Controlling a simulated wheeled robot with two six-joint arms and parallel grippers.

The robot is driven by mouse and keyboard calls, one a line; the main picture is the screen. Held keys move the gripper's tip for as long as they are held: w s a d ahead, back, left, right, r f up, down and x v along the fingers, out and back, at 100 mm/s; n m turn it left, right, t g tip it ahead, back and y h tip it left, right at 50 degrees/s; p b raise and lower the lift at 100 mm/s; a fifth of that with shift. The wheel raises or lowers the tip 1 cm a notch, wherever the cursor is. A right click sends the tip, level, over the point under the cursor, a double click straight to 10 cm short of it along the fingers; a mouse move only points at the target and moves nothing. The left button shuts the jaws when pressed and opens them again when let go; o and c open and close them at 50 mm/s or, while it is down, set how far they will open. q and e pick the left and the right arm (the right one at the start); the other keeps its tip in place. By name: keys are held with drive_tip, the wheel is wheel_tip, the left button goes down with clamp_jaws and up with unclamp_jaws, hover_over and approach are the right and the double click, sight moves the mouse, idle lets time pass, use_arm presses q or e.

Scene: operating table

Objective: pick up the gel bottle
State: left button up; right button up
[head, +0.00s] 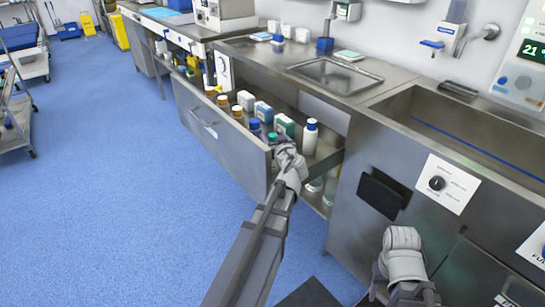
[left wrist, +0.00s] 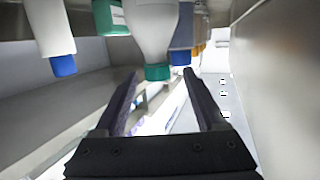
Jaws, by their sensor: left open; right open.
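The gel bottle, which I take to be the pale bottle with a green cap (left wrist: 150,28), shows upside down in the left wrist view. Its cap is at the mouth of my left gripper (left wrist: 160,74), which is open and empty, with one finger either side of the cap. In the head view, a green cap (head: 272,136) shows in the open drawer (head: 232,145), just beyond my left gripper (head: 284,150); the bottle's body is mostly hidden there. My right gripper (head: 401,240) is low in front of the cabinet, away from the drawer; its fingers cannot be made out.
A white bottle with a blue cap (head: 310,136) and a green-and-white box (head: 285,125) stand close to the green cap.

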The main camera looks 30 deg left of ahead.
use_arm(q)
drive_tip(key=b+x, duration=0.1)
drive_tip(key=x, duration=0.4)
drive_tip(key=shift+d+f, duration=0.1)
drive_tip(key=shift+f, duration=0.1)
clamp_jaws()
idle(0.3)
idle(0.8)
